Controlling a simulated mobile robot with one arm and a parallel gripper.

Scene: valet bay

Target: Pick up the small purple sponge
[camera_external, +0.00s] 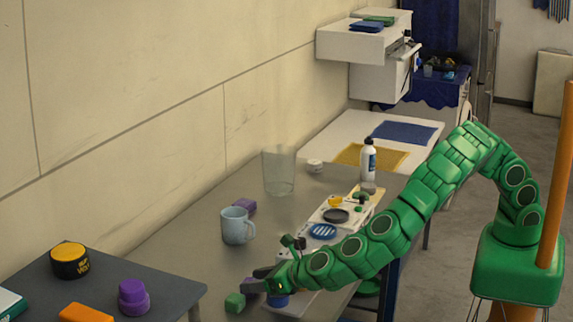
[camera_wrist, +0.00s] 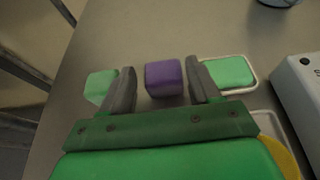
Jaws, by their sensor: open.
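A small purple sponge (camera_wrist: 164,78) lies on the grey table and shows in the wrist view between the two grey fingers of my gripper (camera_wrist: 160,68). The fingers are open, with a gap on each side of the sponge. I cannot tell their height above the table. In the external view my gripper (camera_external: 268,273) is low at the table's near end, with the purple sponge (camera_external: 252,286) beside its tip, partly hidden. A second purple block (camera_external: 245,205) lies behind the blue mug (camera_external: 236,227).
A green block (camera_wrist: 100,86) sits just left of the left finger. A green pad in a pale tray (camera_wrist: 232,72) lies right of the right finger. A clear glass (camera_external: 279,171) stands farther back. A dark side table (camera_external: 165,299) holds a purple knob-shaped object (camera_external: 133,297).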

